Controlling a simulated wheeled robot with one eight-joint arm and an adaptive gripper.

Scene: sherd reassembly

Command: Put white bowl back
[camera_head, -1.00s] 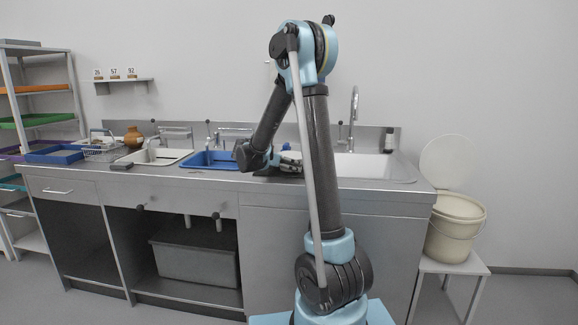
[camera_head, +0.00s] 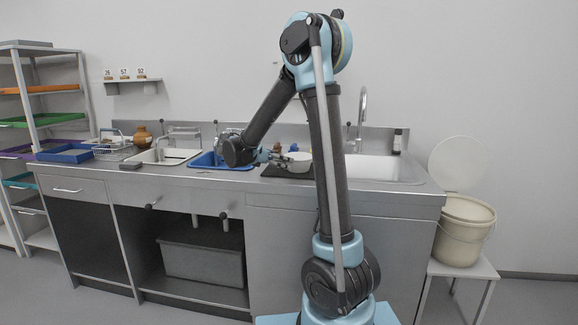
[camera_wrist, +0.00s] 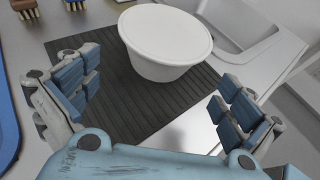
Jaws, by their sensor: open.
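The white bowl (camera_wrist: 165,42) stands on a dark ribbed mat (camera_wrist: 120,98) on the steel counter. In the head view the bowl (camera_head: 299,161) shows partly behind my arm. My gripper (camera_wrist: 158,105) is open and empty, its two padded fingers spread wide to the left and right on the near side of the bowl. The fingers do not touch the bowl in the wrist view. In the head view my gripper (camera_head: 272,157) is small, left of the bowl.
A sink basin (camera_wrist: 240,20) lies beyond the bowl at right. Brushes (camera_wrist: 24,8) stand at the far left, near a blue basin (camera_wrist: 8,120). In the head view a wire basket (camera_head: 116,148), brown pot (camera_head: 142,136) and blue tray (camera_head: 66,153) sit at left. A lidded bucket (camera_head: 463,230) stands right.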

